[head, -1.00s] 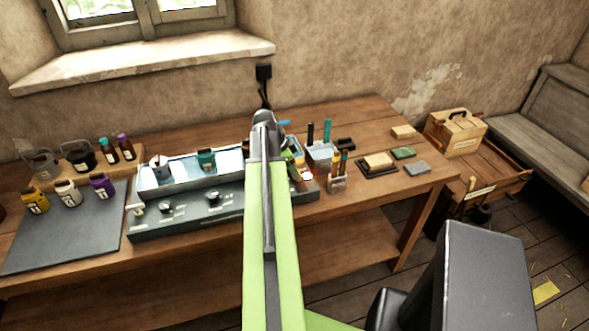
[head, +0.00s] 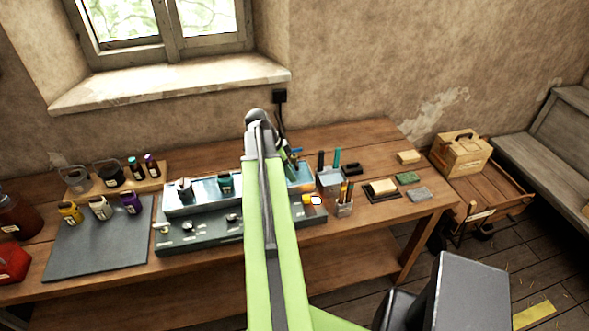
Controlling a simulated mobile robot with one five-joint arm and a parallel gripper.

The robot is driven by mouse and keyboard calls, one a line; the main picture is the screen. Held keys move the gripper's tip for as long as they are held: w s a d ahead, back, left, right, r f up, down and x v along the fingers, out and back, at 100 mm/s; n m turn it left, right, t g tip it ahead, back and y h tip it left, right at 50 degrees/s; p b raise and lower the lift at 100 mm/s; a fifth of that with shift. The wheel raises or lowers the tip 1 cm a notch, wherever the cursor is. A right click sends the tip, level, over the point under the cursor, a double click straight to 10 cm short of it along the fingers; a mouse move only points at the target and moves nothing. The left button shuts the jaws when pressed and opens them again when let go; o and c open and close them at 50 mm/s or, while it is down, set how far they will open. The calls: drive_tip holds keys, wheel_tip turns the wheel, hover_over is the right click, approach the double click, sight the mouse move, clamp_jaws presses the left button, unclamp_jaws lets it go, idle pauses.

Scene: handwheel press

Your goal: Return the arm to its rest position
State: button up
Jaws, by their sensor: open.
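My arm rises through the middle of the head view as a long green link with a grey joint at its top. My gripper (head: 288,157) shows only in part, as a small dark and green shape just right of that joint. It is open, and no object shows in it. It is above the back of the workbench (head: 375,145), over the right part of the grey machine tray. My arm hides most of the wrist and the middle of the tray.
The grey control panel (head: 200,237) with knobs lies under the arm. Left are a dark mat (head: 95,245) and small labelled bottles (head: 100,208). A window sill (head: 175,85) is behind.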

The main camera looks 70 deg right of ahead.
drive_tip(key=shift+w+a+r, duration=0.15)
drive_tip(key=shift+r, duration=0.4)
drive_tip(key=shift+w, duration=0.1)
drive_tip(key=w+a+f+n+t+b, duration=0.1)
drive_tip(key=w+a+f+n+b, duration=0.25)
drive_tip(key=w+a, duration=0.85)
drive_tip(key=w+a+f+n+t+b, duration=0.1)
drive_tip(key=w+a+f+n+b, duration=0.25)
drive_tip(key=w+a, duration=0.9)
drive_tip(key=a+f+n+y+b, duration=0.1)
drive_tip(key=a+f+n, duration=0.1)
drive_tip(key=a+n, duration=0.8)
drive_tip(key=w+a+f+n+t+y+b, duration=0.1)
drive_tip(key=a+n, duration=1)
drive_tip(key=a, duration=1.1)
wheel_tip(320, 180, down, 3)
drive_tip(key=shift+r+t+y+b, duration=0.15)
drive_tip(key=shift+t+y+b, duration=0.15)
drive_tip(key=shift+y+b, duration=0.35)
